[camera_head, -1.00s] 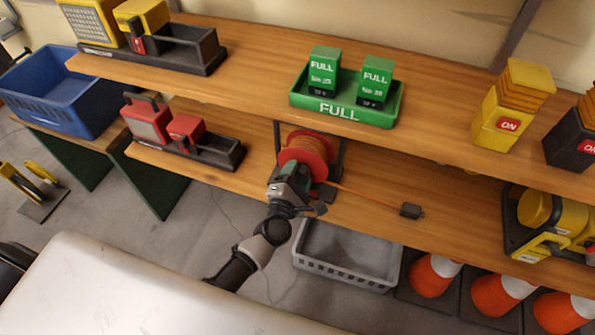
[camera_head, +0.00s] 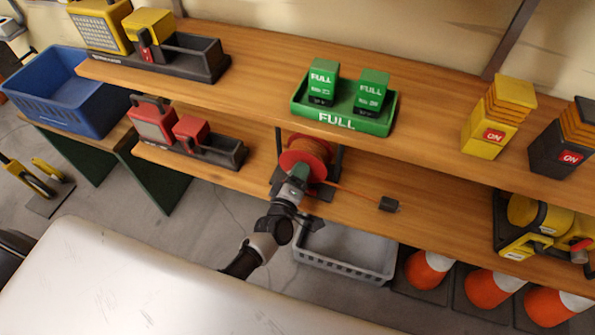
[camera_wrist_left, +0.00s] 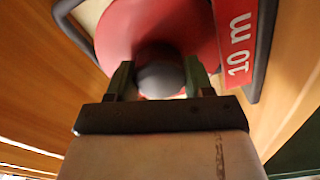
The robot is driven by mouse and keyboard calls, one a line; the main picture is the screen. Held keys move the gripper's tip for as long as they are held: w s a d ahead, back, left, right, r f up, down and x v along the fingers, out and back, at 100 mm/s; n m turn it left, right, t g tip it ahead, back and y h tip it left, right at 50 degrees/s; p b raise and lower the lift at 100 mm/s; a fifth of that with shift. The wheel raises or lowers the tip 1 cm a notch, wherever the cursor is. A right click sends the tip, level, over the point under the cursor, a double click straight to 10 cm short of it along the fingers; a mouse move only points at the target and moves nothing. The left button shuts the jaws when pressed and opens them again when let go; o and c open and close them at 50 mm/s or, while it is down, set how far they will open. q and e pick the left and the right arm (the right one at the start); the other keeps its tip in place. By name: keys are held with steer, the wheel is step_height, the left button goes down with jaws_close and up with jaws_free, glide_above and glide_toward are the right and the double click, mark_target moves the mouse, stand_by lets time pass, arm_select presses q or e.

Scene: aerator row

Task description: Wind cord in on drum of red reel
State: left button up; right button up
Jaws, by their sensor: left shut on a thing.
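The red reel (camera_head: 306,157) stands on the lower shelf in a dark frame, with orange-brown cord wound on its drum. A stretch of orange cord runs right from it along the shelf to a dark plug (camera_head: 388,204). My left gripper (camera_head: 299,172) is at the near face of the reel. In the left wrist view the gripper (camera_wrist_left: 160,80) is shut on a dark round knob (camera_wrist_left: 160,72) in front of the red disc (camera_wrist_left: 196,28). A red "10 m" label (camera_wrist_left: 238,40) is beside the disc. My right gripper is not in view.
A green "FULL" tray (camera_head: 345,120) with two green batteries sits on the upper shelf (camera_head: 250,80). A grey crate (camera_head: 342,262) and orange cones (camera_head: 428,268) stand under the lower shelf. A red charger set (camera_head: 190,140) is left of the reel.

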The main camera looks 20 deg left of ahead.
arm_select(q)
steer(key=m+p, duration=0.1)
steer(key=m, duration=0.3)
steer(key=shift+d+r+m+p, duration=0.1)
steer(key=shift+m+p, duration=0.2)
steer(key=shift+p, duration=0.1)
steer(key=shift+m+p, duration=0.55)
steer(key=shift+m, duration=1.75)
steer(key=o, duration=0.9)
steer(key=shift+s, duration=0.15)
steer(key=s, duration=1)
steer(key=shift+s+p, duration=0.3)
steer(key=shift+p, duration=0.05)
